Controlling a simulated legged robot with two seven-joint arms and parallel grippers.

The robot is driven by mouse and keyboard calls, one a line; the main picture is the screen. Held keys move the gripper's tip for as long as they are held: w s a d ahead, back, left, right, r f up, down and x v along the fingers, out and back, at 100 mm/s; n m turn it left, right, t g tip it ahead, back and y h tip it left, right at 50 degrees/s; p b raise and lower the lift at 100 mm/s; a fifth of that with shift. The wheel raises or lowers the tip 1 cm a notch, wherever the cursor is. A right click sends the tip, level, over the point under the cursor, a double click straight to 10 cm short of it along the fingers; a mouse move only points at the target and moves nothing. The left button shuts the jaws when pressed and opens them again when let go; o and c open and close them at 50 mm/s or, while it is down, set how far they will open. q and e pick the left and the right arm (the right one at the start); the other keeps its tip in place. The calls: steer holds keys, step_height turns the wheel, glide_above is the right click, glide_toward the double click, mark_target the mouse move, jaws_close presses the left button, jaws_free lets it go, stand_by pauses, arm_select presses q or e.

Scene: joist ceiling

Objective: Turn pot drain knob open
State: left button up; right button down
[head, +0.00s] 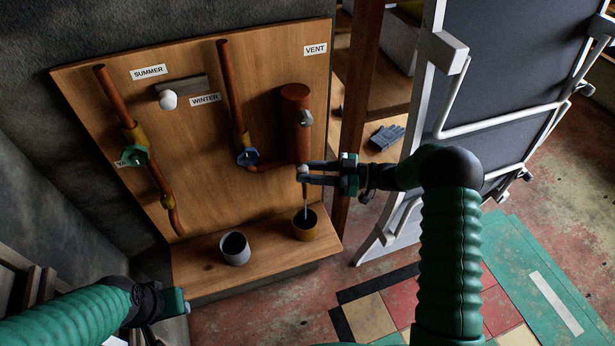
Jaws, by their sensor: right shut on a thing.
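The pot is a copper-brown upright cylinder (294,105) at the right of the wooden board (200,130). A small grey fitting (306,118) sits on its side. My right gripper (304,173) reaches in from the right, just below the pot, with its fingers shut on the small pot drain knob (302,178), which they mostly hide. A thin pale streak, water or a rod, runs from there down into a brass-coloured cup (305,232) on the ledge. My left gripper (182,302) is low at the left, apart from the board; its fingers are unclear.
A grey cup (235,250) stands on the ledge (205,273). Two pipes carry a green valve handle (135,156) and a blue one (248,157). A white ball lever (168,99) sits between SUMMER and WINTER labels. A dark panel (515,70) with white frame stands right; a glove (386,137) lies behind.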

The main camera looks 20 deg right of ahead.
steer(key=shift+w+d+n+g+y+b, duration=0.1)
steer(key=shift+n+g+y+b, duration=0.15)
steer(key=shift+n+g+b, duration=0.35)
steer(key=shift+w+d+n+g+y+b, duration=0.1)
steer(key=shift+n+g+y+b, duration=0.25)
steer(key=shift+g, duration=0.55)
steer(key=c, duration=1.1)
jaws_free()
steer(key=shift+s, duration=0.1)
steer(key=shift+a, duration=0.1)
